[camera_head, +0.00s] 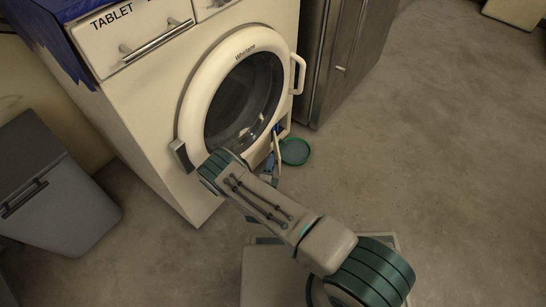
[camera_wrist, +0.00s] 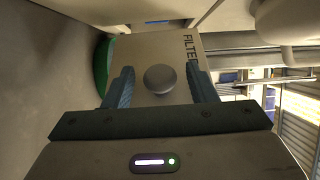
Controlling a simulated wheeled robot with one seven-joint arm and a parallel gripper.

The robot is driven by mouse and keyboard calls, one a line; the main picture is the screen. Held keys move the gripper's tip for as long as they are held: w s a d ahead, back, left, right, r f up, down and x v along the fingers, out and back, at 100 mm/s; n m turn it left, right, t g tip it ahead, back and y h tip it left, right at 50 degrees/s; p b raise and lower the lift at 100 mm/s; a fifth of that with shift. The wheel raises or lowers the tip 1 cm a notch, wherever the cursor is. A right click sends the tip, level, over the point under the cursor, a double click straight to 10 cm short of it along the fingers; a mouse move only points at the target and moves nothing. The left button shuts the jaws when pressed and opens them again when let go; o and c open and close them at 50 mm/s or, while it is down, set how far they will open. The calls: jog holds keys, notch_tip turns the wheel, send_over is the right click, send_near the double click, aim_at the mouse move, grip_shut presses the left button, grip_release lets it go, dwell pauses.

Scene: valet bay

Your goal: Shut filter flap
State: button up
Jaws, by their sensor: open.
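The filter flap (camera_wrist: 135,55) is a pale panel marked FILTER with a round grey knob (camera_wrist: 160,78) in the wrist view. In the head view the flap (camera_head: 277,147) shows as a thin pale piece standing out from the lower right front of the white washer (camera_head: 150,120), so it looks open. My gripper (camera_wrist: 160,90) is open, its two blue fingers apart on either side of the knob. Whether they touch the flap I cannot tell. In the head view my arm hides most of the gripper and part of the flap.
A green-rimmed round dish (camera_head: 295,152) lies on the floor close by the flap. The washer's round door (camera_head: 240,95) is above, with a handle (camera_head: 298,74) at its right. A grey metal cabinet (camera_head: 335,60) stands right. A grey bin (camera_head: 50,185) stands left. Floor at right is clear.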

jog(key=shift+w, duration=0.5)
jog(key=shift+d, duration=0.1)
grip_shut()
jog(key=shift+d, duration=0.15)
